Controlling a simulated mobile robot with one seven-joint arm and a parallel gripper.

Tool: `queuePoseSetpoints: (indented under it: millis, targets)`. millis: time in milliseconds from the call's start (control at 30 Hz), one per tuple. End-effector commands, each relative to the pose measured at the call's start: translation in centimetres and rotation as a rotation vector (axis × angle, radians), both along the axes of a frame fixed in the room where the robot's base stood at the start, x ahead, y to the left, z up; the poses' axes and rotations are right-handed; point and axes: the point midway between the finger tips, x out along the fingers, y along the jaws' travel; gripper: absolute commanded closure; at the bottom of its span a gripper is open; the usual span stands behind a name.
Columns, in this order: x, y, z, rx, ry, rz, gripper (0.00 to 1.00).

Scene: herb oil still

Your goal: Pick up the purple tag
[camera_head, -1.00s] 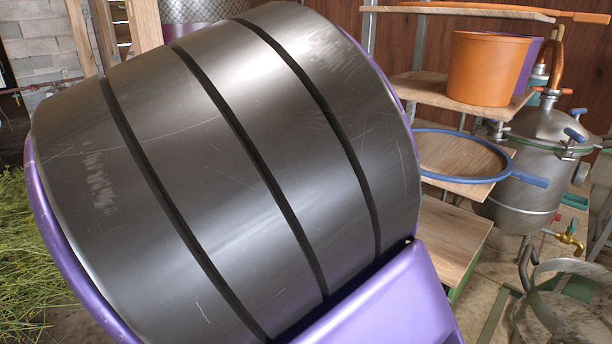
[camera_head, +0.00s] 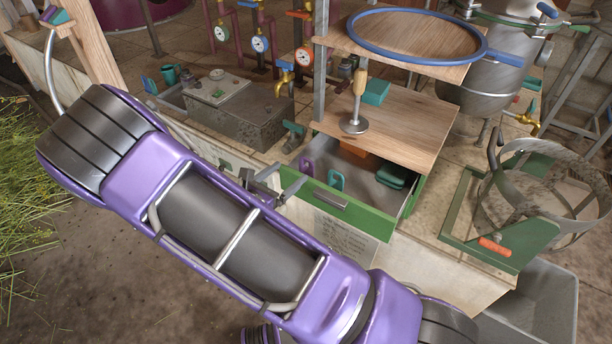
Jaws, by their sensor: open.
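A purple tag (camera_head: 307,166) stands at the left inside an open green-fronted drawer (camera_head: 345,212). A similar teal tag (camera_head: 336,180) is to its right in the drawer. My gripper (camera_head: 282,184) is open, just left of the drawer and close to the purple tag. Its jaws look empty and small in the view. I cannot tell whether a finger touches the drawer's edge. My purple arm covers the lower left and middle of the view.
The drawer also holds a dark green item (camera_head: 391,177) and an orange item (camera_head: 358,153). A wooden shelf (camera_head: 420,125) overhangs its back. A grey bin (camera_head: 540,300) stands at lower right.

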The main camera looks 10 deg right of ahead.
Motion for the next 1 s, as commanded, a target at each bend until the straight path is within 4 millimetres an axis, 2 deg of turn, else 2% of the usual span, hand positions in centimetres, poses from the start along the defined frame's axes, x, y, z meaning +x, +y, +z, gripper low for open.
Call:
queuePoseSetpoints:
  millis: [100, 200, 533, 800, 1000]
  targets:
    - [1.7, -1.8, -0.6, -0.001, -0.001, -0.004, 0.11]
    - [2.7, -2.7, -0.9, -0.001, 0.000, -0.002, 0.11]
    - [4.2, -4.1, -1.5, 0.000, -0.001, -0.001, 0.11]
    - [6.8, -6.6, -2.7, 0.001, -0.001, -0.001, 0.11]
    - [7.0, -6.7, -2.7, 0.000, 0.000, 0.001, 0.11]
